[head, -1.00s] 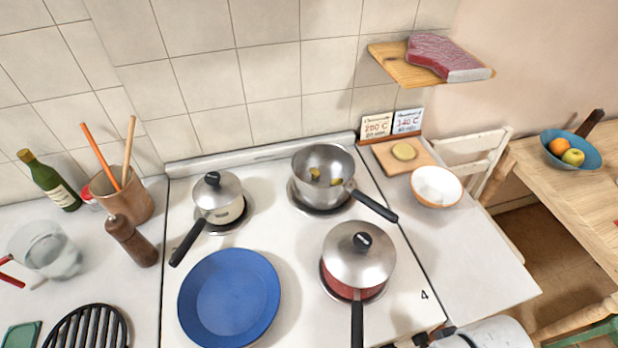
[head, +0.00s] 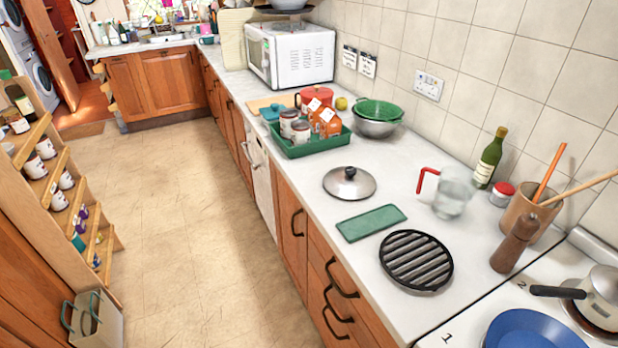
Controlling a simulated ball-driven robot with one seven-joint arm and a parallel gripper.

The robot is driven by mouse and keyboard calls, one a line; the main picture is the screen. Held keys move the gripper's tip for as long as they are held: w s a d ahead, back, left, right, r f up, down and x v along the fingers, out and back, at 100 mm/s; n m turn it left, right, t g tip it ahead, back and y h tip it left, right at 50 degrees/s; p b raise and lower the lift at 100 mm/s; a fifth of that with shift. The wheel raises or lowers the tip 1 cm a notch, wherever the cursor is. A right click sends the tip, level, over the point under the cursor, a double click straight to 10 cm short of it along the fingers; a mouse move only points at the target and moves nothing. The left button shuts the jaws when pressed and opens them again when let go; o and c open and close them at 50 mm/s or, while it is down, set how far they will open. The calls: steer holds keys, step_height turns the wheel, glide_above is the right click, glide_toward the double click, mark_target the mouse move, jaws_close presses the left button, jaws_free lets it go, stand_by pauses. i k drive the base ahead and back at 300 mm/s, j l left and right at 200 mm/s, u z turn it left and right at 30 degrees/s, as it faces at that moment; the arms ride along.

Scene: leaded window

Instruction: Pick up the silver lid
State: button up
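A round silver lid (head: 349,188) with a black knob lies flat on the white counter, knob up. It sits between the green tray and a small green mat, near the counter's front edge. A second silver lid (head: 607,284) covers a saucepan on the stove at the right edge, partly cut off. My gripper is not in the head view.
A green tray (head: 331,145) of cans and cartons stands behind the lid. Close by are a green mat (head: 371,223), a black round grate (head: 416,259) and a glass jug (head: 454,192) with a red handle. A shelf stand (head: 40,165) is at left. The floor (head: 180,200) is clear.

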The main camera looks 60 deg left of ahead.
mark_target(346, 183)
steer(key=i+u, duration=0.1)
steer(key=u, duration=0.4)
steer(key=i+l+u, duration=0.1)
steer(key=u, duration=0.4)
steer(key=i+l+u, duration=0.1)
steer(key=u, duration=0.35)
